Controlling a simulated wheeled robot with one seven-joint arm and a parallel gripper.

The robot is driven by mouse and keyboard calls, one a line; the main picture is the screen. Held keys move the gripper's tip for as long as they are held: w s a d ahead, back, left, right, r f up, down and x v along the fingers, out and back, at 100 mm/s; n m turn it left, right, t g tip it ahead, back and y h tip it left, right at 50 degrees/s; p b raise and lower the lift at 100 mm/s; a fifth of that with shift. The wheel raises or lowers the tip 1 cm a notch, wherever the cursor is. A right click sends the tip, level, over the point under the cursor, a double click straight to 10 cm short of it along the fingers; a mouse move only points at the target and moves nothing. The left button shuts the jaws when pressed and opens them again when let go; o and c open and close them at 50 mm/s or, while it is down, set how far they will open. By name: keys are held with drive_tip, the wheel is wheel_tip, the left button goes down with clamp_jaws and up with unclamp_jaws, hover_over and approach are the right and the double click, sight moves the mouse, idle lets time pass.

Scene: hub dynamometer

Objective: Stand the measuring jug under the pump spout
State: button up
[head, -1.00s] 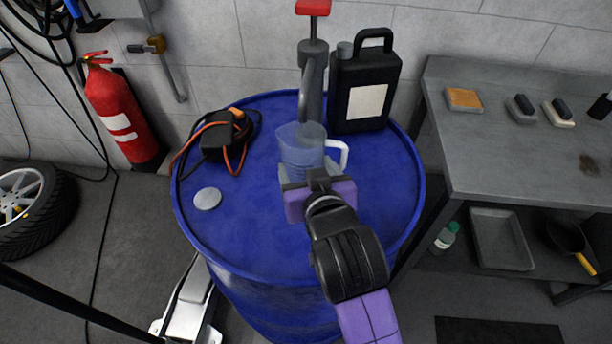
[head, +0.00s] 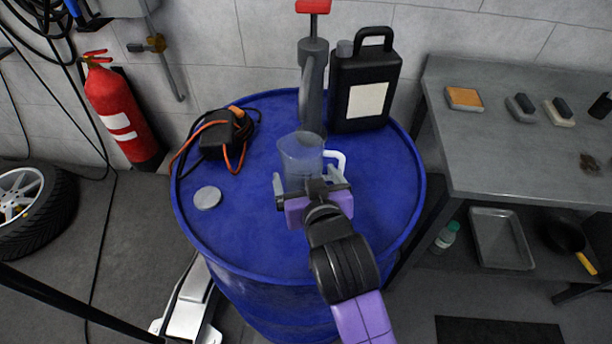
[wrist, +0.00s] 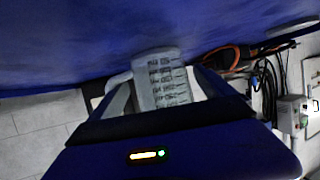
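The translucent measuring jug (head: 298,158) with a white handle on its right is upright on the blue drum (head: 245,235). Its rim is close to the lower end of the grey pump spout (head: 312,112); I cannot tell whether it is fully below the outlet. My gripper (head: 306,182) is open on the near side of the jug, fingers spread wide with one to each side. In the wrist view the jug's marked scale (wrist: 168,82) shows between the spread fingers, with gaps. My gripper hides the jug's base in the head view.
A black canister (head: 365,85) stands right of the pump, close to the jug. A black box with orange cable (head: 225,135) and a round grey cap (head: 207,197) are on the drum's left. A grey workbench (head: 510,150) is at right. The drum's near top is clear.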

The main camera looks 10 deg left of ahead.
drive_tip(key=shift+r, duration=0.1)
drive_tip(key=shift+s+r, duration=0.1)
drive_tip(key=v, duration=1.1)
drive_tip(key=shift+s+d+r, duration=0.1)
drive_tip(key=shift+s+r, duration=0.1)
drive_tip(key=shift+s, duration=0.15)
